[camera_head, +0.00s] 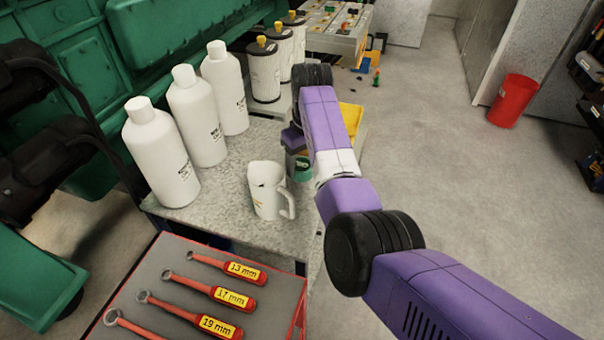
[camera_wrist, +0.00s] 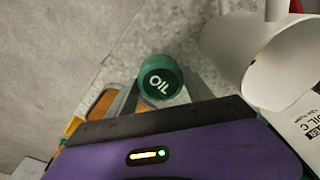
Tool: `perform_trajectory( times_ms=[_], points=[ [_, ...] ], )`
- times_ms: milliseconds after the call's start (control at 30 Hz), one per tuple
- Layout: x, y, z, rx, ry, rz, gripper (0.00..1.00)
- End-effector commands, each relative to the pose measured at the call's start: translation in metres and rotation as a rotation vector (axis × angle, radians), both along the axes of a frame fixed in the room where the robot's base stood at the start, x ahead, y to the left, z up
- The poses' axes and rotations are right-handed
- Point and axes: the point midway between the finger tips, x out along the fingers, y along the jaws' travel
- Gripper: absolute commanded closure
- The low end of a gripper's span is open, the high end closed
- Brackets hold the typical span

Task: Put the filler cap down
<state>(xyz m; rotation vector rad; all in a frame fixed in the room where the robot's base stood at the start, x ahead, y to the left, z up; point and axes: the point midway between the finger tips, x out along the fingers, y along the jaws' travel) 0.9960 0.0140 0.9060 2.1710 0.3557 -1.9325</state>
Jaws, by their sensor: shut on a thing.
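The filler cap is green and round with white "OIL" lettering (camera_wrist: 160,78) in the wrist view. My gripper (camera_wrist: 158,92) is shut on it, with a grey finger on either side. The cap's top faces the wrist camera, over the grey speckled bench top (camera_head: 225,212). I cannot tell whether its underside touches the bench. A small green-and-dark item (camera_head: 299,164) shows beside my wrist there.
A white jug (camera_head: 266,192) stands close left of my wrist, and also shows in the wrist view (camera_wrist: 272,62). Several white bottles (camera_head: 196,118) and filters (camera_head: 263,72) line the bench's back. A yellow item (camera_head: 351,117) lies right. A wrench tray (camera_head: 190,262) is in front.

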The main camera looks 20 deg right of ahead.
Motion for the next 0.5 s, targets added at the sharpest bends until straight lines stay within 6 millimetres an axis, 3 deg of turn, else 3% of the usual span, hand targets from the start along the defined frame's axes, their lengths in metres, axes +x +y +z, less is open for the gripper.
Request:
perform_trajectory(
  times_ms=[333,500],
  points=[
    [0.0,0.0,-0.038,0.0,0.001,0.0,0.89],
    [0.0,0.0,-0.048,-0.001,-0.001,0.0,0.89]
  ],
)
